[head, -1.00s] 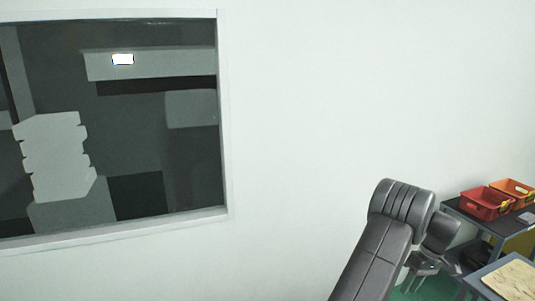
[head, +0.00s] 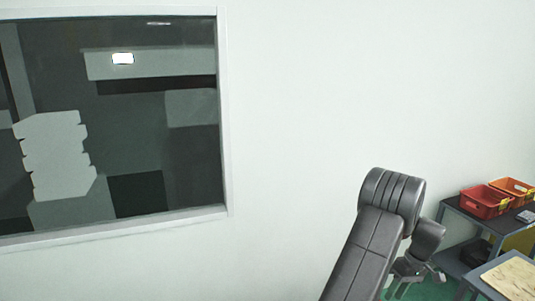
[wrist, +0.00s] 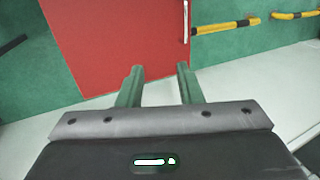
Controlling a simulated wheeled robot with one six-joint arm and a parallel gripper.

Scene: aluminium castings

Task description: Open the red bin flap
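A large flat red panel (wrist: 115,40) set in a green surface fills the upper middle of the wrist view. It looks closed, and I cannot tell for sure that it is the bin flap. A slim pale vertical strip, perhaps a handle (wrist: 186,20), runs along its right edge. My gripper (wrist: 160,67) is open, with two green-looking fingers apart and nothing between them. The fingers point toward the lower part of the panel, apparently without touching it. In the head view my arm hides part of the lower right, and the red panel does not show.
Yellow-and-black bars (wrist: 228,26) stick out on the green surface right of the panel. A pale floor strip (wrist: 225,80) runs below. In the head view, a red crate (head: 485,203) and an orange crate (head: 513,188) stand on a dark shelf (head: 463,211). A wooden-topped table (head: 512,278) is nearer.

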